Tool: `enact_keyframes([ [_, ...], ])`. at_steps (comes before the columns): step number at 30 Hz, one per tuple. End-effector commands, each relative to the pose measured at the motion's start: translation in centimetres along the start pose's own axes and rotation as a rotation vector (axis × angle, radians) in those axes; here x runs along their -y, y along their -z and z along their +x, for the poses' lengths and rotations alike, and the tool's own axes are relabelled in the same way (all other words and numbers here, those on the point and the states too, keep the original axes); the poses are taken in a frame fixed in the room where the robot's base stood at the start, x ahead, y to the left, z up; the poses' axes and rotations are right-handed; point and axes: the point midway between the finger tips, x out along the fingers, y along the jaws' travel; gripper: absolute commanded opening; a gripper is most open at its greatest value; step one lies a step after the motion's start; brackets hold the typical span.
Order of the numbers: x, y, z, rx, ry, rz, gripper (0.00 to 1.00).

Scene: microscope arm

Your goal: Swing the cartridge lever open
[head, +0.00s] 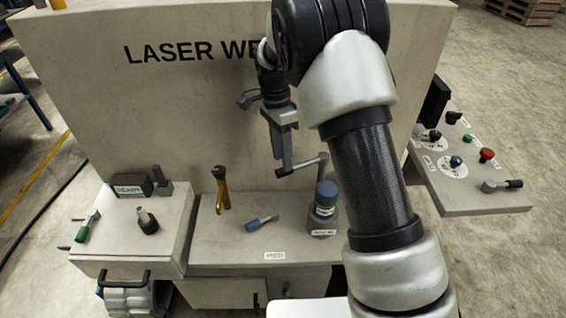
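The cartridge (325,198), a cylinder with a blue top and a green band, stands upright in a dark grey holder (324,222) at the right end of the bench. A grey lever (302,165) shows above and left of it, its bar running left from a short upright post near the cartridge's top. I take this as the cartridge lever. My gripper (284,165) hangs down at the bar's left end, fingers pointing down. It overlaps the bar in the picture; I cannot tell whether it touches it. The fingers are seen nearly edge-on, so their opening is unclear.
A yellow-brown upright handle (221,188) and a blue-tipped tool (262,221) are on the bench left of the cartridge. A left cabinet top (115,232) holds a green-handled lever (88,226) and a knob. A button panel (468,170) stands right. The machine wall rises behind.

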Motion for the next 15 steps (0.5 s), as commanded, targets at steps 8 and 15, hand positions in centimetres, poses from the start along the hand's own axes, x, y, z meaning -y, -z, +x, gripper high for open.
enact_keyframes([
  [8,0.0,0.0,-3.8,-0.001,0.002,0.000,0.39],
  [15,0.0,0.0,-4.2,-0.001,0.000,0.000,0.39],
])
